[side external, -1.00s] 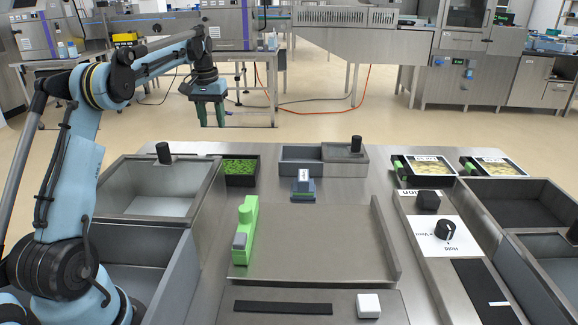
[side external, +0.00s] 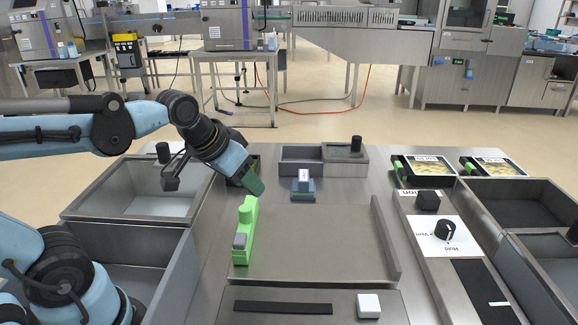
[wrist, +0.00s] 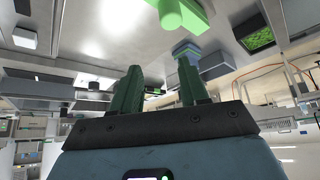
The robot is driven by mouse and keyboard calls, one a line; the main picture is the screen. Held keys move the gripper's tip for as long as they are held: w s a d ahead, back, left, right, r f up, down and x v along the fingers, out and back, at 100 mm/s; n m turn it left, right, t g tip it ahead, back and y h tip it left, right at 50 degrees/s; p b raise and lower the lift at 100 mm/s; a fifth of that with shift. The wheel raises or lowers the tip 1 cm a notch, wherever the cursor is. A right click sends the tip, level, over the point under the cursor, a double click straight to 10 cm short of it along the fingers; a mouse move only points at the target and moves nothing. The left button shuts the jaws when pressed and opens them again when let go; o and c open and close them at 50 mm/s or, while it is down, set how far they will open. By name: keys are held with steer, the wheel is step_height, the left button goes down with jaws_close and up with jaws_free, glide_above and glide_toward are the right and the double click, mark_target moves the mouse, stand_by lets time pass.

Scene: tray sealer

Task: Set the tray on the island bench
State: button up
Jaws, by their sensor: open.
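A black tray with green contents sits near the back left of the steel bench (side external: 215,240). In the side view the tray (side external: 258,162) is mostly hidden behind my gripper; in the wrist view it (wrist: 240,33) shows at the upper right. My gripper (side external: 257,188) is tilted down to the right, above the bench and in front of the tray. Its two green fingers show apart in the wrist view (wrist: 160,88), with nothing between them. Which surface is the island bench I cannot tell for sure.
A green block-shaped fixture (side external: 246,235) stands at the left edge of a flat steel plate (side external: 315,240). A small blue device (side external: 303,188) is behind it. Deep grey bins (side external: 130,205) lie left. Two black labelled trays (side external: 425,182) (side external: 493,174) sit back right. The plate is clear.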

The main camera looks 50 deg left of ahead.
steer(key=shift+m+t, duration=0.4)
steer(key=s+d+f, duration=0.2)
steer(key=shift+s+d+f, duration=0.15)
steer(key=shift+s+f, duration=0.05)
steer(key=shift+f, duration=0.1)
stand_by(0.8)
